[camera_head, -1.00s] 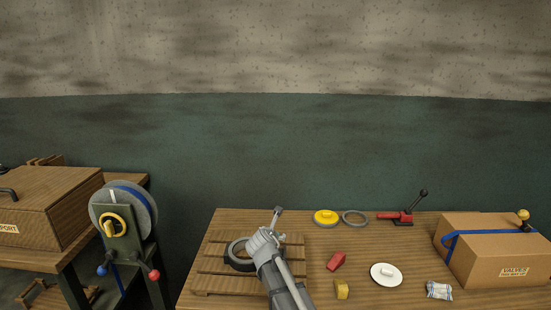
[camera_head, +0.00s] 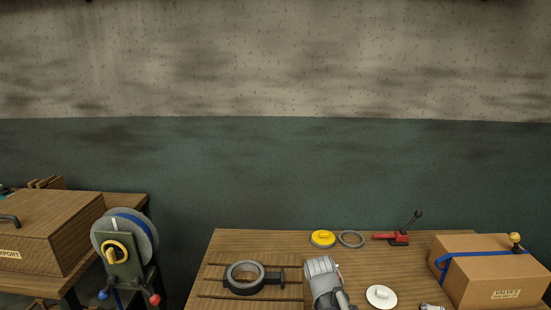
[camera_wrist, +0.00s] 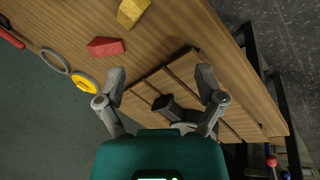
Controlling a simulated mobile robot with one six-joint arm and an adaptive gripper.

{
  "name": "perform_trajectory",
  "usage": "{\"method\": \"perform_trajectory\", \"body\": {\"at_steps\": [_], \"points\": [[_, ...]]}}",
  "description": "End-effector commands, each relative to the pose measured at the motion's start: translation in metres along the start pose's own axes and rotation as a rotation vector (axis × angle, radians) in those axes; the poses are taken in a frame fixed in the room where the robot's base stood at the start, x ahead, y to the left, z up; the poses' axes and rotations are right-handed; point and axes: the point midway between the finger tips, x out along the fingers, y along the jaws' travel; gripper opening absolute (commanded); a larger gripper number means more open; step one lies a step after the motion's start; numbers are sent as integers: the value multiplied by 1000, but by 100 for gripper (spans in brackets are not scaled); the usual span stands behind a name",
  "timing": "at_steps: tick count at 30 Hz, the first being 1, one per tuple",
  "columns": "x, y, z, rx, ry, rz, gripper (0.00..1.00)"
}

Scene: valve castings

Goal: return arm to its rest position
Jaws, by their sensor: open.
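My gripper (camera_wrist: 162,78) is open in the wrist view, its two fingers wide apart with nothing between the tips. My grey arm (camera_head: 323,282) shows in the head view at the right end of the pallet; the fingers cannot be made out there. A dark ring-shaped valve casting (camera_head: 231,285) lies on the slatted wooden pallet (camera_head: 212,283), its stub pointing right. In the wrist view the casting's stub (camera_wrist: 163,102) shows beyond the gripper body, and its ring is mostly hidden.
On the bench stand a yellow flanged disc (camera_head: 322,239), a grey ring (camera_head: 351,239), a red clamp (camera_head: 390,238), a white disc (camera_head: 381,297) and a cardboard box (camera_head: 490,280). A red block (camera_wrist: 106,47) and yellow block (camera_wrist: 132,12) lie near the pallet. A reel stand (camera_head: 124,250) is left.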

Motion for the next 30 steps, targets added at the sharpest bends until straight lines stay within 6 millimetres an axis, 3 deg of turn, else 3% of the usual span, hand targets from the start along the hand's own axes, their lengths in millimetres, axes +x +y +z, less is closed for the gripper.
{"method": "perform_trajectory", "body": {"at_steps": [6,13,30], "points": [[-22,-17,45,379,-80,-155,87],[-37,-33,72,658,-167,-263,87],[-40,-37,79,740,-197,-293,87]]}}
